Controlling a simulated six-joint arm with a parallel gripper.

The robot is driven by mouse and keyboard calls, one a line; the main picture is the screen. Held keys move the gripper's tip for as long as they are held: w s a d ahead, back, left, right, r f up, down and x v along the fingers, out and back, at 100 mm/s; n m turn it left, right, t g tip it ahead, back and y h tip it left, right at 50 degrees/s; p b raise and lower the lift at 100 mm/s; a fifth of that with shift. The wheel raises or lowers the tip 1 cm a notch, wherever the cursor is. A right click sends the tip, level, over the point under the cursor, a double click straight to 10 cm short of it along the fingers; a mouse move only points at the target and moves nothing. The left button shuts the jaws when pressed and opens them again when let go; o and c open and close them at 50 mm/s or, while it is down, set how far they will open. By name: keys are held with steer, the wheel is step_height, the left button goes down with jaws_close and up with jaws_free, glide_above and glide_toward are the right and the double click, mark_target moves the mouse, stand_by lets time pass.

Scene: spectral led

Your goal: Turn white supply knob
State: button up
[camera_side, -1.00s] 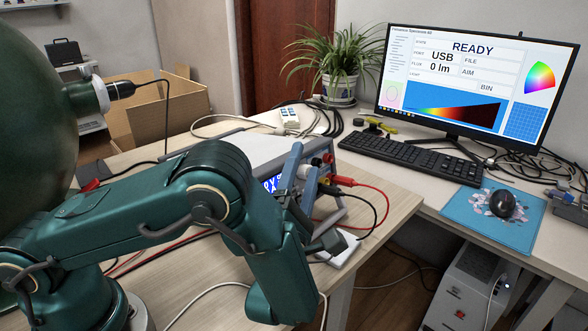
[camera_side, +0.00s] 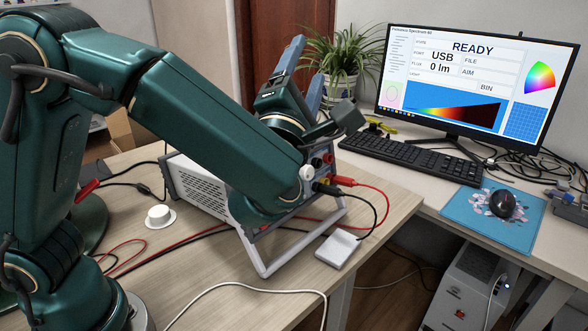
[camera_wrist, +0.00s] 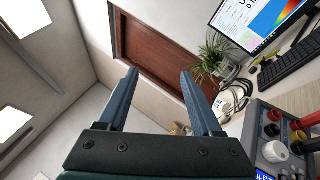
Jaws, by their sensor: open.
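The white knob (camera_side: 306,172) is on the front panel of the power supply (camera_side: 200,188), partly crowded by my arm in the side view. In the wrist view the white knob (camera_wrist: 275,152) shows at the lower right, on the supply's grey front beside red and black terminals. My gripper (camera_side: 307,62) is above the supply with its blue fingers pointing up, clear of the knob. In the wrist view my gripper (camera_wrist: 160,75) is open, with nothing between the fingers. My arm hides much of the supply's top and display.
Red and black leads (camera_side: 372,190) plug into the supply's front. A white flat box (camera_side: 338,249) lies near the desk's edge and a white round piece (camera_side: 160,216) left of the supply. A plant (camera_side: 338,62), monitor (camera_side: 475,82) and keyboard (camera_side: 410,157) stand behind and right.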

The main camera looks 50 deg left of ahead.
step_height(320, 180, up, 12)
stand_by(0.4)
